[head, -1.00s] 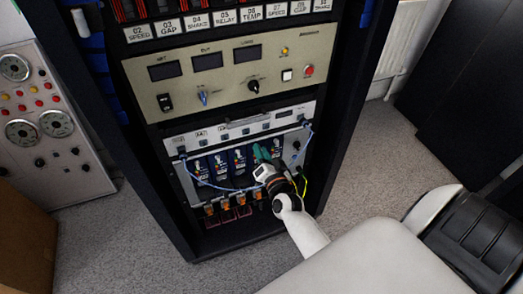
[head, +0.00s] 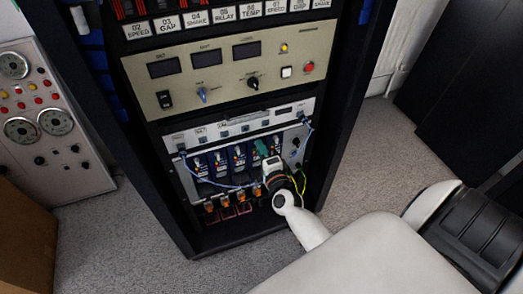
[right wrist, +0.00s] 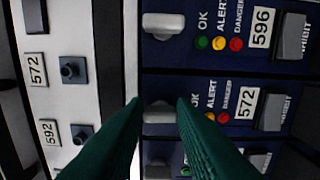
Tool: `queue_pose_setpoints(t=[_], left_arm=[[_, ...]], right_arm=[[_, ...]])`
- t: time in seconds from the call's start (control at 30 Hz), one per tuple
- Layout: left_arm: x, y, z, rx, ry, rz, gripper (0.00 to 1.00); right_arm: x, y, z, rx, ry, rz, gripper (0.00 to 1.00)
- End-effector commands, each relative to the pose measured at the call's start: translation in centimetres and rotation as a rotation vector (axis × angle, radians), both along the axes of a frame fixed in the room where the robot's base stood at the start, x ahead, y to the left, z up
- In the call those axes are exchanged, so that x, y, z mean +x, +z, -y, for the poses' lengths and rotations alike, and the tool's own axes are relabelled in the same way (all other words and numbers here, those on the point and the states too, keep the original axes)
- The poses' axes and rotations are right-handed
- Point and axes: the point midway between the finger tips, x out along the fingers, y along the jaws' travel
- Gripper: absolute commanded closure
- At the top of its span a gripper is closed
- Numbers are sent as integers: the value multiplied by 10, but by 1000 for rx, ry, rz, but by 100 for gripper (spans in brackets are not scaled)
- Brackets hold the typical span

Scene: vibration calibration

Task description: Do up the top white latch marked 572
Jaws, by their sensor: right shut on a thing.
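The white latch marked 572 (right wrist: 158,116) is at the left end of a blue module whose label plate reads 572 (right wrist: 246,104) in the right wrist view. My right gripper (right wrist: 160,104) has its green fingers on either side of this latch, shut on it; the fingers hide part of the latch and module. In the head view, the right gripper (head: 263,152) reaches into the row of blue modules near its right end, and the latch is too small to make out there. My left gripper is not in view.
In the right wrist view, the neighbouring module 596 has its own white latch (right wrist: 163,24) above. In the head view, blue cables (head: 222,184) cross the modules, and a dark rack frame (head: 338,120) stands right.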

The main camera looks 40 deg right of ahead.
Motion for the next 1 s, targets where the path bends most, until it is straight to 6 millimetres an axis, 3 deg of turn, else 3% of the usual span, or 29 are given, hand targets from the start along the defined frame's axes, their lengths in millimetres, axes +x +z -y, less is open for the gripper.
queue_pose_setpoints(t=[0.63, 0.67, 0.77, 1.0], left_arm=[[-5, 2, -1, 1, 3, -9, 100], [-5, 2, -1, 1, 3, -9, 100], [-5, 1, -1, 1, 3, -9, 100], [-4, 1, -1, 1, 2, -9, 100]], right_arm=[[0, 0, 1, 50, -1, 12, 99], [0, 0, 1, 50, -1, 12, 72], [0, 0, 0, 49, -1, 12, 55], [0, 0, 0, 48, 0, 11, 55]])
